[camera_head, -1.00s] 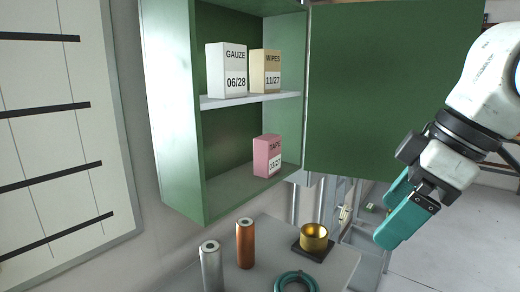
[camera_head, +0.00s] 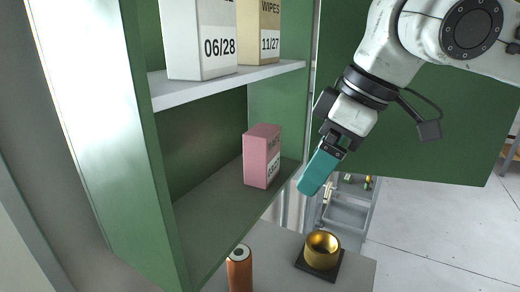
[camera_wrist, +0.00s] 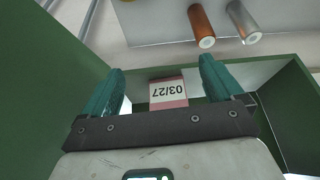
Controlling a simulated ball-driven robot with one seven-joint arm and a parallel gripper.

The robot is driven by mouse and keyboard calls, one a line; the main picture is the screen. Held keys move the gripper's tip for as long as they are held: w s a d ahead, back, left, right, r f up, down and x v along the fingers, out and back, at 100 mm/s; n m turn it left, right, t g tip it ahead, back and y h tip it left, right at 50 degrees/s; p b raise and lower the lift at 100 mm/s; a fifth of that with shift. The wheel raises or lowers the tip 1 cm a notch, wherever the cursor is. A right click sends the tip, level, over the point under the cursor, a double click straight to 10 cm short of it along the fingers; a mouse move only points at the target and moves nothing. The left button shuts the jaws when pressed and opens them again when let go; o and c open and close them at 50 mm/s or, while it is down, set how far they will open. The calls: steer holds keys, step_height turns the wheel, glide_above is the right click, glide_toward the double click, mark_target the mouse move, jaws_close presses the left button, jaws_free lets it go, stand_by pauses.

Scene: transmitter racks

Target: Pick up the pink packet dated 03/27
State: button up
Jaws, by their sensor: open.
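The pink packet (camera_head: 262,156) stands upright on the bottom of the green cabinet (camera_head: 215,205), near its right side wall. Its white label reads 03/27 in the wrist view (camera_wrist: 168,92), where it appears upside down between my fingers. My gripper (camera_head: 314,180) has teal fingers and is just right of the packet in the head view, by the cabinet's front edge. In the wrist view my gripper (camera_wrist: 163,72) is open, with one finger on each side of the packet's label. I cannot tell whether either finger touches it.
On the shelf above stand a white box dated 06/28 (camera_head: 203,40) and a tan box dated 11/27 (camera_head: 260,30). The green door (camera_head: 440,150) hangs open at right. Below, a copper cylinder (camera_head: 239,270) and a brass cup (camera_head: 322,248) stand on a grey surface.

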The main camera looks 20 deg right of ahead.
mark_target(274, 153)
steer(key=w+a, duration=0.2)
steer(key=w+a+p, duration=0.1)
steer(key=w+a, duration=0.1)
steer(key=w, duration=0.1)
steer(key=shift+w+a, duration=0.1)
steer(key=shift+a, duration=0.2)
steer(key=shift+w+a+f, duration=0.2)
steer(key=shift+w+f, duration=0.05)
steer(key=shift+f, duration=0.3)
steer(key=c, duration=1.1)
steer(key=shift+o, duration=0.2)
steer(key=shift+r, duration=0.1)
